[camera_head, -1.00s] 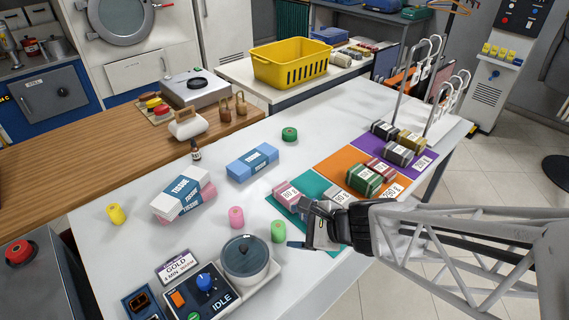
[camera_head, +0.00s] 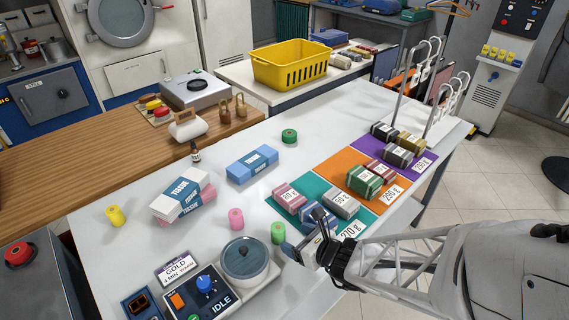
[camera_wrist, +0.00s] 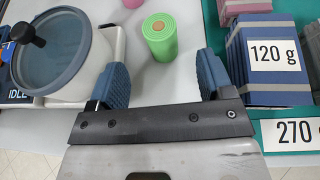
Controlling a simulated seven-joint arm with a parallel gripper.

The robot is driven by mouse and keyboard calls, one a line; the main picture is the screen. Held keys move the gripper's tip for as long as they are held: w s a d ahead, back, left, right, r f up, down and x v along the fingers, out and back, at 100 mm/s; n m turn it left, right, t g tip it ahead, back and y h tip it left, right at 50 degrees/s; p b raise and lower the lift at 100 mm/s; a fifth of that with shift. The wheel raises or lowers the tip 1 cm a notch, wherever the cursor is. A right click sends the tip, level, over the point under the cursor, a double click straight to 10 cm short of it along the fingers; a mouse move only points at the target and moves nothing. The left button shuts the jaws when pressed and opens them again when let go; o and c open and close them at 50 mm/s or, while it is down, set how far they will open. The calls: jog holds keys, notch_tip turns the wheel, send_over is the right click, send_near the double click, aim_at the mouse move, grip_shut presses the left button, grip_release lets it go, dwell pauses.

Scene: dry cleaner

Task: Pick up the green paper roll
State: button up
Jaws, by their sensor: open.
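The light green paper roll (camera_head: 278,232) stands upright on the white table between the lidded pot and the teal mat. It also shows in the wrist view (camera_wrist: 160,40), just beyond the gap between my fingers. My gripper (camera_head: 302,238) is open and empty, low near the table's front edge, with the roll just ahead of it. In the wrist view its two blue fingers (camera_wrist: 162,72) are spread wide, and the roll lies roughly centred between their lines. A darker green roll (camera_head: 289,136) stands farther back on the table.
The pot (camera_head: 245,258) is close on the left of my gripper. Weight-labelled bundles on the teal mat (camera_head: 276,207) are close on its right. A pink roll (camera_head: 236,218) stands behind the pot. Tissue packs (camera_head: 184,196) and a yellow roll (camera_head: 116,215) are farther left.

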aim_at(283, 233)
jog(key=shift+x, duration=1.3)
jog(key=shift+x, duration=2.6)
jog(key=shift+d, duration=0.1)
jog(key=shift+c, duration=0.5)
jog(key=c, duration=0.9)
